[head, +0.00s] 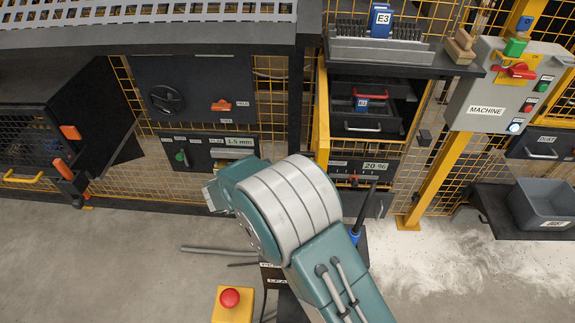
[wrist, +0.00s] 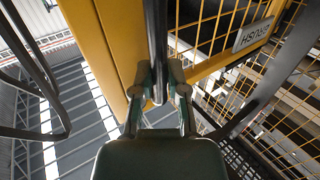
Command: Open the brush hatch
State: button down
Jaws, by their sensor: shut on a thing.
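In the wrist view, my gripper (wrist: 159,88) has its two fingers closed around a dark upright bar (wrist: 157,35). The bar runs in front of a yellow frame (wrist: 105,45) with yellow mesh (wrist: 215,30). A plate (wrist: 253,35) marked BRUSH sits on this frame, upside down in the picture, so this looks like the brush hatch. In the head view my teal and white arm fills the lower middle, and the fingers cannot be made out there. A narrow yellow panel (head: 322,120) stands at the left side of a bay with dark drawers. I cannot tell the hatch's angle.
A grey bin (head: 545,205) sits far right. An emergency stop (head: 230,298) is low in front. White dust covers the right floor.

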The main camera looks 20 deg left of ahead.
jog(key=shift+w+d+r, duration=0.15)
jog(key=shift+a, duration=0.5)
jog(key=c, duration=0.7)
grip_release()
jog(key=shift+a, duration=0.25)
jog(key=shift+o, duration=0.3)
jog(key=shift+a, duration=0.1)
jog(key=v, duration=1.1)
jog(key=shift+s, duration=0.35)
